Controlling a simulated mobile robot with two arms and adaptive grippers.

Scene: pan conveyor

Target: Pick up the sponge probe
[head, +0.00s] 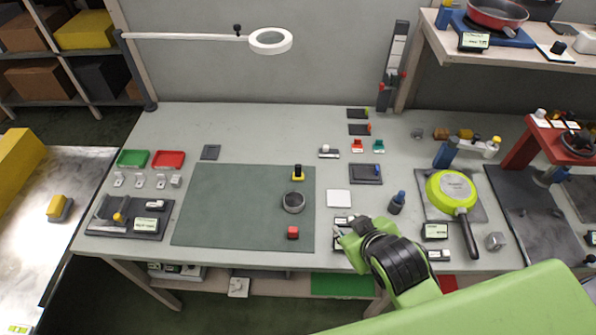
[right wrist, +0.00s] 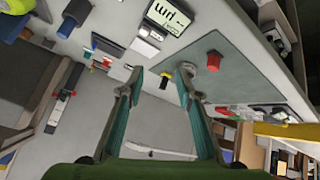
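I cannot tell for sure which item is the sponge probe. A small yellow-and-black piece (head: 297,173) stands at the top right of the green mat (head: 225,205), with a grey round piece (head: 293,202) and a red block (head: 293,232) below it. My right gripper (head: 341,234) is low over the front of the bench, right of the mat, and partly hidden by its own arm. In the right wrist view its teal-padded fingers (right wrist: 160,82) are spread apart with nothing held. A yellow piece (right wrist: 165,79) shows beyond and between the tips, apart from them. My left gripper is out of view.
A lime-green pan (head: 450,188) sits on a plate at right, with a dark blue-topped bottle (head: 397,202) beside it. A white square pad (head: 338,198) lies right of the mat. Green (head: 133,158) and red (head: 168,160) trays are at left. A magnifier lamp (head: 270,41) overhangs the back.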

